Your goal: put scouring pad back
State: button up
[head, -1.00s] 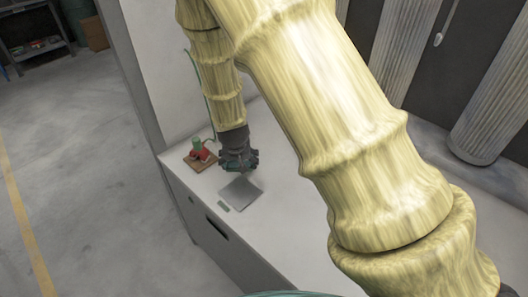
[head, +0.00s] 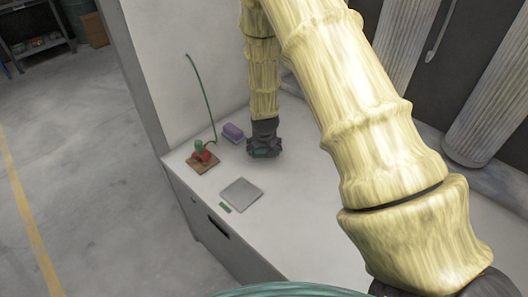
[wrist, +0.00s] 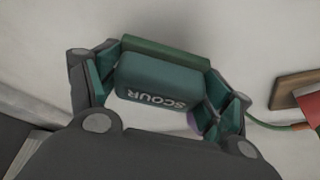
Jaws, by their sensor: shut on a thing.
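My gripper (head: 264,152) is shut on the scouring pad (wrist: 158,82), a teal block marked SCOUR that sits between both fingers in the wrist view. A green strip (wrist: 165,52) lies along the pad's far edge; I cannot tell whether it is part of the pad. In the head view the gripper points down over the white counter, and the pad is not clearly visible there. A grey square plate (head: 241,194) lies on the counter, nearer the front than my gripper. A small green strip (head: 225,208) lies beside the plate.
A purple block (head: 233,131) is just left of my gripper. A red and green object (head: 202,152) on a wooden board (head: 204,167), with a green cable (head: 203,95), stands at the left of the white counter (head: 290,212). The wall is close behind.

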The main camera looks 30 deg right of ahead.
jog(key=shift+f+p, duration=0.5)
jog(key=shift+f, duration=0.8)
jog(key=shift+f, duration=0.15)
jog(key=o, duration=1)
jog(key=shift+o, duration=0.2)
jog(key=b+v, duration=0.3)
jog(key=v, duration=0.9)
